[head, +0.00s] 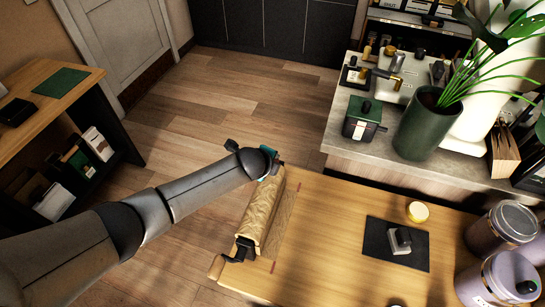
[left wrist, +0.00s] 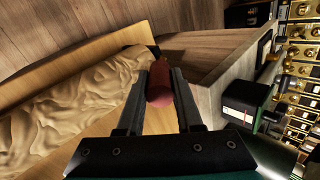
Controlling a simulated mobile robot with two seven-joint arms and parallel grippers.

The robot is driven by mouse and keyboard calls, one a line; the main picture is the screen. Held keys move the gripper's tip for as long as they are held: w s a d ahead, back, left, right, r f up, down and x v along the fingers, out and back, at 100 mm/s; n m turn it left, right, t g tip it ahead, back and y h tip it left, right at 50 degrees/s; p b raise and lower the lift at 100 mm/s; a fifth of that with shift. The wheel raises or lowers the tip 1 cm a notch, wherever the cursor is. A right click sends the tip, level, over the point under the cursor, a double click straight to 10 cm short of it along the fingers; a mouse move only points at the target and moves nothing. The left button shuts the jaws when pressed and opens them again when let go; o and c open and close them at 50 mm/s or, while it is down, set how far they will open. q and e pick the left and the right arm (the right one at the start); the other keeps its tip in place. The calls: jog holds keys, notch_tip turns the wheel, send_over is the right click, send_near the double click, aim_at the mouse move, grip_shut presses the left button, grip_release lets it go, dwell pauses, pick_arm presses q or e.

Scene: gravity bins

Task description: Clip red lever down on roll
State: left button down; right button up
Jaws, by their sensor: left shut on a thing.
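The roll (head: 262,212) is a tan, crinkled paper roll on the left edge of the wooden table, held in a dark bracket with a wooden knob (head: 216,267) at its near end. It also fills the left side of the left wrist view (left wrist: 70,105). The red lever (left wrist: 160,84) shows in the left wrist view beyond the roll's end, between the two fingers of my left gripper (left wrist: 158,80), which is shut on it. In the head view my left gripper (head: 272,166) is at the far end of the roll, and the lever is mostly hidden there. My right gripper is not in view.
A dark mat (head: 378,255) with a grey block and a yellow round tin (head: 417,212) lie on the table (head: 335,215). Purple canisters (head: 502,225) stand at the right. Behind is a counter with a potted plant (head: 420,130) and a green grinder-like box (head: 363,122).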

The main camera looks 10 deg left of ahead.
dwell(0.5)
pick_arm(q)
jog(key=c, duration=0.6)
grip_release()
